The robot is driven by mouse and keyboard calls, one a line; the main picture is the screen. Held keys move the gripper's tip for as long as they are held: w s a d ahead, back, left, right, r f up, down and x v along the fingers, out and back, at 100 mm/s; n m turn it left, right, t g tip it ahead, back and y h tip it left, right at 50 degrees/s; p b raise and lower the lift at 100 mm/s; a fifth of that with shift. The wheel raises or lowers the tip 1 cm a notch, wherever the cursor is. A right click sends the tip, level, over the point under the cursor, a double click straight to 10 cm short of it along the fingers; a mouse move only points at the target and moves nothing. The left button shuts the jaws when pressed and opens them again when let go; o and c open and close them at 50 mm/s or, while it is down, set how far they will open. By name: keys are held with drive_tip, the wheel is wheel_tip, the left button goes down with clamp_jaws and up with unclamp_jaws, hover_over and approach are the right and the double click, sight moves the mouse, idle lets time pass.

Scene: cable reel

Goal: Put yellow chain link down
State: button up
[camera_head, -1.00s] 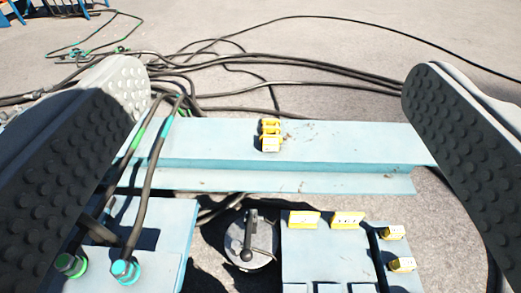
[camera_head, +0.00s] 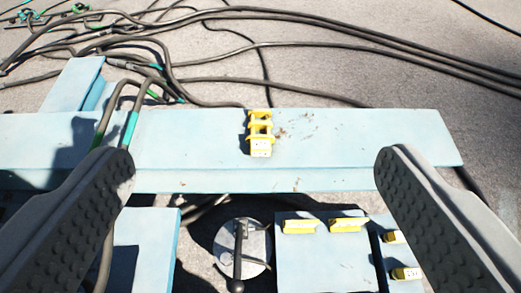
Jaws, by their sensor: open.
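The yellow chain link (camera_head: 260,134) sits on the light blue beam (camera_head: 360,140), near the middle of the beam's top face. My gripper (camera_head: 255,172) is open, with one dark studded finger at the left and one at the right of the view. The fingers are wide apart and nothing is between them in contact. The chain link appears beyond the fingertips, and neither finger touches it.
Several yellow blocks (camera_head: 348,225) are on a light blue panel (camera_head: 315,265) below the beam. A round grey fitting with a lever (camera_head: 243,248) stands beside that panel. Dark cables (camera_head: 330,32) cross the grey ground behind, and some run over the beam's left part.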

drive_tip(key=w+f+g, duration=0.2)
drive_tip(key=w+f, duration=0.4)
drive_tip(key=w, duration=0.3)
drive_tip(key=g, duration=0.6)
hover_over(260, 134)
drive_tip(key=s, duration=0.3)
wheel_tip(260, 134, down, 43)
drive_tip(key=shift+w+a+f, duration=0.1)
drive_tip(key=shift+w+a, duration=0.05)
drive_tip(key=shift+d+x, duration=0.2)
drive_tip(key=shift+x, duration=2.45)
drive_tip(key=c, duration=1.5)
